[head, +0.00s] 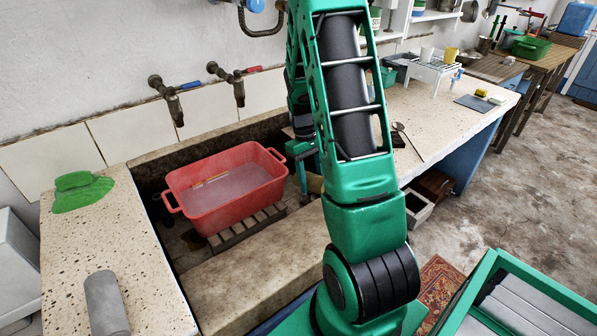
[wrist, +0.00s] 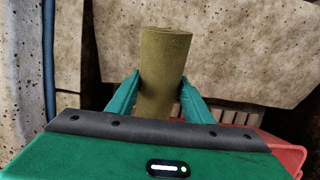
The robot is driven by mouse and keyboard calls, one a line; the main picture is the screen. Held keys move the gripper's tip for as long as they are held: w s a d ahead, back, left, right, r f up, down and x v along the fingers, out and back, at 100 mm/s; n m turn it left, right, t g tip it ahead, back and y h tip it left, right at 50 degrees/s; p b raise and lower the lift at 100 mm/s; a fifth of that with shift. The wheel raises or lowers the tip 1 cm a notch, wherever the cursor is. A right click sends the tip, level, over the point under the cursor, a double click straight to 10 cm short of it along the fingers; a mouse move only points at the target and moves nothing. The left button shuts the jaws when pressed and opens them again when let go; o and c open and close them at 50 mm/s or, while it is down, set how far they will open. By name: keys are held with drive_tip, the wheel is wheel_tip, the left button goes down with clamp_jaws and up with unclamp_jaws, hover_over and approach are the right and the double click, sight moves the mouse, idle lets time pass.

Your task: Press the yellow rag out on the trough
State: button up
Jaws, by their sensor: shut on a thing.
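The yellow rag (wrist: 163,65) is a dull olive-yellow roll, upright in the wrist view. My gripper (wrist: 160,90) is shut on it, one green finger on each side. In the head view a small part of the rag (head: 315,184) shows beside my gripper (head: 303,170), and my arm hides most of it. The stone trough (head: 265,268) has a broad pale front rim and a sunken basin. My gripper is over the basin's right end, right of the red tub. I cannot tell whether the rag touches the stone.
The red tub (head: 218,208) holds greyish water and stands on wooden slats (head: 248,232) in the basin. Two taps (head: 168,98) jut from the wall above. A green cloth (head: 80,192) and a grey roll (head: 106,303) lie on the left ledge. The right counter (head: 425,110) is partly clear.

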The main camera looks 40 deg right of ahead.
drive_tip(key=shift+s+a+f, duration=0.1)
drive_tip(key=shift+s+f, duration=0.45)
hover_over(321, 216)
drive_tip(key=w, duration=0.2)
drive_tip(key=shift+w+f, duration=0.1)
drive_tip(key=shift+f, duration=2.75)
drive_tip(key=shift+x, duration=0.75)
drive_tip(key=shift+s+f, duration=0.1)
drive_tip(key=shift+s, duration=0.3)
idle(0.3)
drive_tip(key=shift+w+d+r, duration=0.1)
drive_tip(key=shift+w+r, duration=0.3)
drive_tip(key=shift+r, duration=0.3)
drive_tip(key=shift+w+d+r, duration=0.1)
drive_tip(key=shift+w+r, duration=0.3)
drive_tip(key=shift+r, duration=0.3)
drive_tip(key=shift+w+v, duration=0.2)
drive_tip(key=shift+v, duration=0.8)
drive_tip(key=shift+w+v, duration=0.15)
drive_tip(key=shift+v, duration=0.8)
